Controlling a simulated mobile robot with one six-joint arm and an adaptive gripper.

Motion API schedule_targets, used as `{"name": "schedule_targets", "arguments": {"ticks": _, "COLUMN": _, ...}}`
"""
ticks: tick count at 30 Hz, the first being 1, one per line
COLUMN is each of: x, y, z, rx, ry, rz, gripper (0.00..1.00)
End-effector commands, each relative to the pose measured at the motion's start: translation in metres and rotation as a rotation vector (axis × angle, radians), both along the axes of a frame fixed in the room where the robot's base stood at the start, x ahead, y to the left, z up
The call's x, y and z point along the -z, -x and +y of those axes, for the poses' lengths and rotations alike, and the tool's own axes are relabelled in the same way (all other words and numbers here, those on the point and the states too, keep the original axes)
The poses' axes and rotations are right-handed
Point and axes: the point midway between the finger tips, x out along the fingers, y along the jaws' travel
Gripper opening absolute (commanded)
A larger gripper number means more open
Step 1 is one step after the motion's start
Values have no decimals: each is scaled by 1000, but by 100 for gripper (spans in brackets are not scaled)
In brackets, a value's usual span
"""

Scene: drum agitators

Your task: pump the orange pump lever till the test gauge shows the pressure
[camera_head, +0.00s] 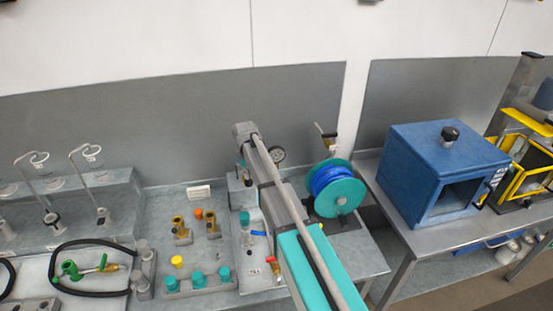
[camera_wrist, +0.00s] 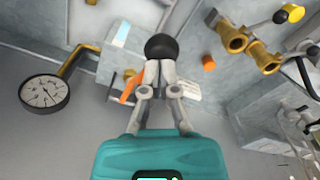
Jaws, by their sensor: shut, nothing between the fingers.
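The test gauge (camera_wrist: 44,93) is a round white dial with a black rim, at the left of the wrist view on a brass pipe. Its needle shows, but the reading is too small to tell. It also shows in the head view (camera_head: 278,155), beside my arm. The orange lever (camera_wrist: 131,86) is partly hidden behind my gripper (camera_wrist: 158,66). A black ball knob (camera_wrist: 163,46) sits right at my fingertips, in line with the lever. My fingers are shut with nothing between them. Whether they touch the knob, I cannot tell. In the head view my arm hides the lever.
Brass fittings (camera_wrist: 246,47) stand right of my gripper in the wrist view. In the head view, a blue hose reel (camera_head: 333,187) stands right of my arm, and a blue box (camera_head: 437,170) on the right bench. Teal-capped posts (camera_head: 197,280) stand at left.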

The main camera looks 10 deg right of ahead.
Motion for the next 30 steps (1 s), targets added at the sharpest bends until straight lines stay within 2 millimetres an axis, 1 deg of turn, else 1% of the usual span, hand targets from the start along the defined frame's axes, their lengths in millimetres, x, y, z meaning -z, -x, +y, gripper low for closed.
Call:
{"name": "schedule_targets", "arguments": {"ticks": 1, "x": 10, "y": 1, "z": 0, "rx": 0, "ry": 0, "rz": 0, "gripper": 0}}
{"name": "schedule_targets", "arguments": {"ticks": 30, "x": 103, "y": 5, "z": 0, "rx": 0, "ry": 0, "rz": -4, "gripper": 0}}
